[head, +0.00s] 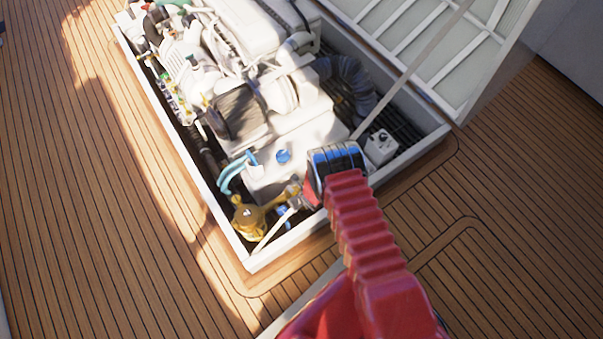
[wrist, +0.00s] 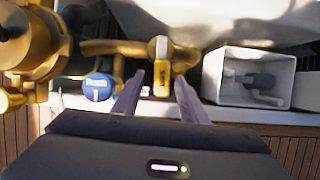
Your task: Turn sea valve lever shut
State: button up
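In the wrist view, a yellow lever (wrist: 161,80) with a pale upper end stands upright in front of a brass pipe (wrist: 115,47). My gripper (wrist: 160,84) is open, with one finger on each side of the lever as seen from the wrist. No contact shows, and I cannot tell how deep the lever sits between the fingers. In the head view, my gripper (head: 307,195) is at the near end of the engine hatch, right of a brass fitting (head: 248,218). The lever cannot be made out there beside my wrist.
A blue round cap (wrist: 97,89) is left of the fingers, and a white open box (wrist: 232,92) is to the right. The white hatch rim (head: 300,241) runs close by. A raised hatch lid (head: 440,45) and a slanting strut (head: 415,65) stand right. Wooden deck surrounds the hatch.

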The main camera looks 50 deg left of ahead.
jog(key=w+v, duration=0.1)
jog(key=v, duration=1.2)
jog(key=shift+s, duration=0.3)
